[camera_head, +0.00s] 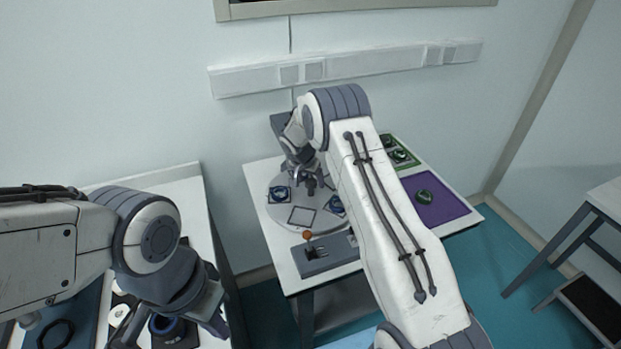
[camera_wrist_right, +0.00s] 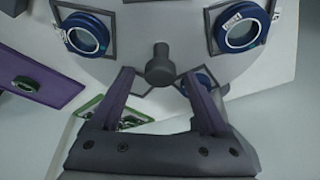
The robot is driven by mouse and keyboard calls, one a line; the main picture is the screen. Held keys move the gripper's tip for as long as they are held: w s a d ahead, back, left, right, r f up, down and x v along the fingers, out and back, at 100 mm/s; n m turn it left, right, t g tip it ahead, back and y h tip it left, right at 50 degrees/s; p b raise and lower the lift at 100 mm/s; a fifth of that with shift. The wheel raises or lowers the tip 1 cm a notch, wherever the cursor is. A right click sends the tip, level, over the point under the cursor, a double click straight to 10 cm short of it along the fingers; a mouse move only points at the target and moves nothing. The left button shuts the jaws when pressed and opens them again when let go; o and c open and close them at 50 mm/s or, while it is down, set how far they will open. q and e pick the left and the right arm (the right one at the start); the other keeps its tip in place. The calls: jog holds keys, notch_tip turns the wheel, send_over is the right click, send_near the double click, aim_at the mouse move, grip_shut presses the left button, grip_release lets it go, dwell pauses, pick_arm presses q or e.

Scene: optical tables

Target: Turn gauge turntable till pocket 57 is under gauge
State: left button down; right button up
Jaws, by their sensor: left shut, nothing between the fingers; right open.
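The gauge turntable (camera_head: 283,222) is a light grey disc on the right-hand table, with dark square frames on it. Blue ringed parts sit in some of these pockets: one at left (camera_head: 279,194) and one at right (camera_head: 337,205); the front frame is empty. In the right wrist view, two ringed parts (camera_wrist_right: 85,33) (camera_wrist_right: 240,27) carry white labels too small to read. My right gripper (camera_wrist_right: 158,74) is open over the disc, its purple fingers to either side of a dark knob (camera_wrist_right: 160,62). My left gripper (camera_head: 218,318) is shut and empty over the left table.
A grey box with an orange-knobbed lever (camera_head: 307,236) stands before the turntable. A purple mat (camera_head: 453,208) with a dark green part lies at right, near a green tray (camera_head: 413,162). Dark parts lie below my left gripper. A stool (camera_head: 585,295) stands far right.

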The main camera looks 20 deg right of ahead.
grip_shut()
dwell(1.4)
